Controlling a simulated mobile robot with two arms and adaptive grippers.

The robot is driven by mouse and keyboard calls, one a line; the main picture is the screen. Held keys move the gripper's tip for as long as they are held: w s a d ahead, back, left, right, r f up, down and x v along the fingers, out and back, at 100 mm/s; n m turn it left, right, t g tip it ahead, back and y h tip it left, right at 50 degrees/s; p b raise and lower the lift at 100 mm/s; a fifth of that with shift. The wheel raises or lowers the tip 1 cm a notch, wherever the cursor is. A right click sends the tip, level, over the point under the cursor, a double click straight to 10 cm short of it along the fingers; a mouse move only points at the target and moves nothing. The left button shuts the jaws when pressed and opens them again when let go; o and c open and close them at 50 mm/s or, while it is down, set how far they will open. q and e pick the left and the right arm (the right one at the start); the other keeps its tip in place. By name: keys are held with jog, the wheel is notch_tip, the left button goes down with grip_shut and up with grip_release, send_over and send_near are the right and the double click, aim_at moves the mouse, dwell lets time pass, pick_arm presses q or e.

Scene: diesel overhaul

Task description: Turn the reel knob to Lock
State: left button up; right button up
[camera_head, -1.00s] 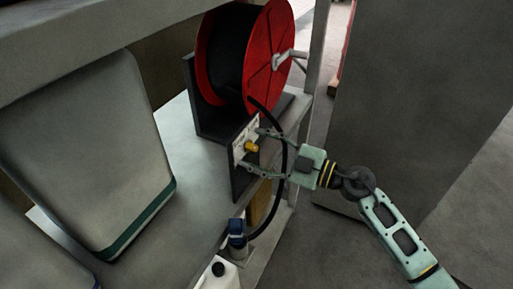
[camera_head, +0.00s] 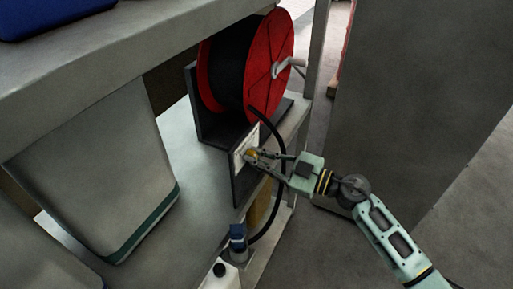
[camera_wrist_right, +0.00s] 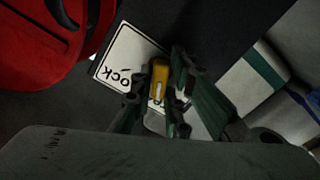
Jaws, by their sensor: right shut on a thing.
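The yellow reel knob (camera_head: 251,154) sits on a white label plate (camera_head: 240,160) on the dark bracket below the hose reel. My right gripper (camera_head: 254,155) is shut on the knob, coming in from the right. In the right wrist view the knob (camera_wrist_right: 159,80) lies between the two fingers (camera_wrist_right: 160,92). The plate (camera_wrist_right: 128,52) there shows "Lock" lettering to the left of the knob; other lettering is partly hidden by the fingers. The red reel (camera_head: 270,70) with black hose stands above the plate. My left gripper is not in view.
A black hose (camera_head: 283,160) hangs down close beside my right gripper, to a blue fitting (camera_head: 238,238). A grey crank handle (camera_head: 288,65) sticks out of the reel. A white jug (camera_head: 221,275) stands below. A large grey panel (camera_head: 410,100) is at right.

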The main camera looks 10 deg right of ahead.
jog(key=m+p, duration=0.1)
jog(key=p, duration=0.1)
jog(key=m+p, duration=0.2)
jog(key=shift+r, duration=0.35)
jog(key=shift+d+f+m, duration=0.1)
jog(key=shift+f+m, duration=0.15)
jog(key=shift+m, duration=0.65)
jog(key=shift+w+f+m, duration=0.1)
jog(key=shift+f+m, duration=0.1)
jog(key=shift+m, duration=0.6)
jog(key=m, duration=0.3)
jog(key=shift+m, duration=0.4)
jog(key=m, duration=0.3)
jog(key=shift+w+m, duration=0.1)
jog(key=shift+m, duration=0.3)
jog(key=o, duration=1.6)
jog(key=shift+r, duration=0.1)
jog(key=shift+c, duration=0.2)
jog(key=shift+d, duration=0.15)
